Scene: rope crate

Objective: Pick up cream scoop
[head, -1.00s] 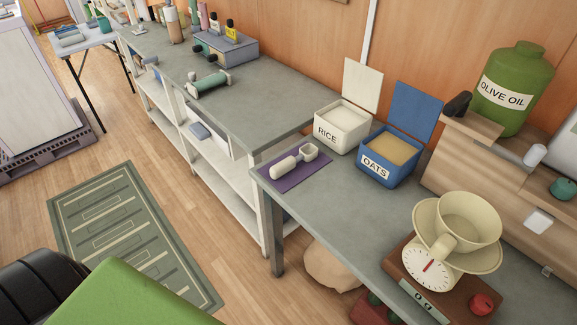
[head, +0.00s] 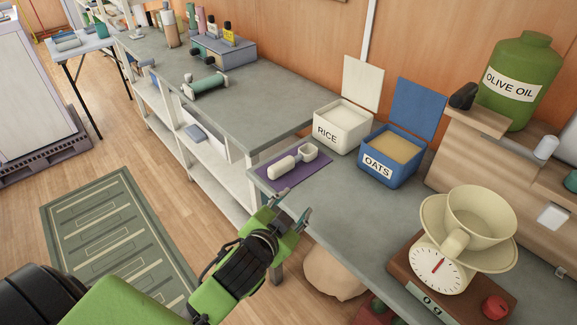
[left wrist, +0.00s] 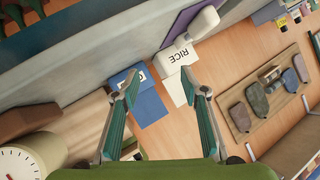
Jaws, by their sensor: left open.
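The cream scoop (head: 283,166) lies on a purple mat (head: 299,177) at the near left corner of the grey counter, its handle toward the left and its square cup toward the rice bin. My right gripper is out of view.
A white rice bin (head: 339,137) and a blue oats bin (head: 386,174) with raised lids stand right of the mat. A kitchen scale (head: 420,297) with a bowl is at the front right. Counter between mat and scale is clear.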

